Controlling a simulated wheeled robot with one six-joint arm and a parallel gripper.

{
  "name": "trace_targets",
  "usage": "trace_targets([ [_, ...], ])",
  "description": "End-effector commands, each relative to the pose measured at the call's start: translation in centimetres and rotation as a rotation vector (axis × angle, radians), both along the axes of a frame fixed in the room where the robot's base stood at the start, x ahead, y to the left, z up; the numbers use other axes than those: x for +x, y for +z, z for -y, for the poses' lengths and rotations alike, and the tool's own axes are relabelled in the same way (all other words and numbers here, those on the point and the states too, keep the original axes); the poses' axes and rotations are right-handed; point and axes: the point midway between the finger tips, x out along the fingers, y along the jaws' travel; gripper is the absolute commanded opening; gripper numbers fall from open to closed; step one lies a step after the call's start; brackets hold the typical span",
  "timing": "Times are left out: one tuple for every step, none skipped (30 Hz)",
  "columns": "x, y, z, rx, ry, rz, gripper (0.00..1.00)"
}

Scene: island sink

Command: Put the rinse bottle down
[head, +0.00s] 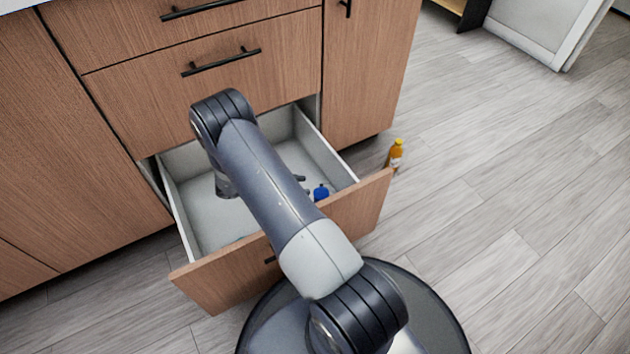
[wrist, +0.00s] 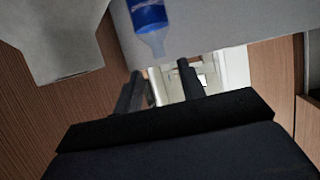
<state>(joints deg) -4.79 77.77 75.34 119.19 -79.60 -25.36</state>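A blue bottle (head: 321,192), which I take to be the rinse bottle, shows inside the open drawer near its front panel in the head view. In the wrist view the blue bottle (wrist: 149,14) is at the top, its pale narrow end pointing toward my fingers. My gripper (wrist: 159,86) has its two dark fingers apart, with the narrow end between or just beyond them. A light gap shows beside the right finger. In the head view my arm covers most of the gripper, and the bottle's base is hidden.
The open drawer (head: 209,213) has pale walls and a wooden front, and its visible floor is mostly bare. An orange-yellow bottle (head: 395,154) stands outside it at the right. Closed cabinet fronts (head: 100,110) rise behind. The wooden floor (head: 520,200) at the right is clear.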

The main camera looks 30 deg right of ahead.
Motion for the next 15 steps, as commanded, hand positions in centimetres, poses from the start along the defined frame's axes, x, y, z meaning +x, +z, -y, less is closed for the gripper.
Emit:
trace_targets([
  [0.2,0.6,-0.8,0.001,0.001,0.0,0.38],
  [0.4,0.7,-1.1,0.001,0.002,0.0,0.38],
  [0.5,0.8,-1.5,0.001,0.002,0.0,0.38],
  [0.6,0.9,-1.7,0.0,0.001,0.0,0.38],
  [0.6,0.9,-1.9,0.0,0.0,0.0,0.38],
  [0.6,1.0,-2.1,0.0,-0.001,0.0,0.38],
  [0.7,1.0,-2.3,0.0,-0.001,-0.001,0.38],
  [0.7,1.0,-2.3,0.0,-0.001,-0.001,0.38],
  [0.7,1.0,-2.4,0.0,-0.001,-0.001,0.38],
  [0.7,1.0,-2.4,0.0,-0.001,-0.001,0.38],
  [0.7,1.0,-2.4,0.0,-0.001,-0.001,0.38],
  [0.7,1.0,-2.4,0.0,-0.001,-0.001,0.38],
  [0.7,1.0,-2.4,0.0,-0.001,-0.001,0.38],
  [0.7,1.0,-2.4,0.0,-0.001,0.0,0.38],
  [0.7,1.0,-2.4,0.0,-0.001,0.0,0.38],
])
